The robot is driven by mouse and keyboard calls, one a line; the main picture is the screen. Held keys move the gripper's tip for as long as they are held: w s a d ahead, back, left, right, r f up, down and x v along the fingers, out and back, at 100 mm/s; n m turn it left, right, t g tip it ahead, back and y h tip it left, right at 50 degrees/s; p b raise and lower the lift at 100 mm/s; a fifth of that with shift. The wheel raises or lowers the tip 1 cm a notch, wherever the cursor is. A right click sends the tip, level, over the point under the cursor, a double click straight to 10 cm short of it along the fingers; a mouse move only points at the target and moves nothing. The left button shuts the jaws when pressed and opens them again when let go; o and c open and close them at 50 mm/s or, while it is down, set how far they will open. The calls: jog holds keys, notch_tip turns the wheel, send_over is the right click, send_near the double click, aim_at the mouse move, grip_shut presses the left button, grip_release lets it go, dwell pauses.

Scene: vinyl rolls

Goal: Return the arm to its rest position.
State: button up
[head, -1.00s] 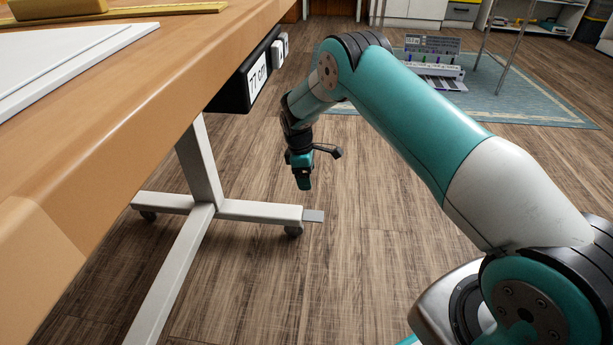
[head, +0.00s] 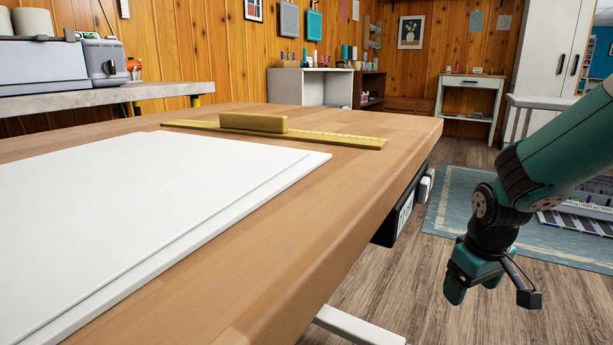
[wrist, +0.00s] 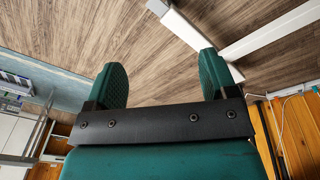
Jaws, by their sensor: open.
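My gripper (head: 473,286) hangs at the end of my teal arm (head: 550,165) at the right of the head view, beside the table's right edge and over the wood floor. In the wrist view its two teal fingers (wrist: 160,85) stand apart with only floor seen between them. It is open and holds nothing. The arm is bent, with the wrist pointing down.
The wooden table (head: 300,215) holds white sheets (head: 130,200), a yellow ruler (head: 340,138) and a yellow block (head: 253,122). A black control box (head: 392,222) hangs under its right edge, near my gripper. A blue rug (head: 452,215) lies on the floor behind.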

jog(key=s+a+r+m+t, duration=0.1)
jog(key=s+r+m, duration=0.35)
jog(key=s, duration=0.85)
jog(key=s+a+r+n+g+y+p, duration=0.1)
jog(key=s+a+r+n+y+p, duration=0.1)
jog(key=s+a+r+n+p, duration=0.45)
jog(key=s+a+r+n+g+y+p, duration=0.25)
jog(key=a+r+p, duration=0.25)
jog(key=a+r, duration=0.5)
notch_tip(320, 180, up, 38)
jog(key=d+m+p, duration=0.1)
jog(key=d+p, duration=0.1)
jog(key=p, duration=3.4)
jog(key=shift+s+d+t, duration=0.15)
jog(key=shift+s+t, duration=0.2)
jog(key=shift+t, duration=0.1)
jog(key=shift+r, duration=0.1)
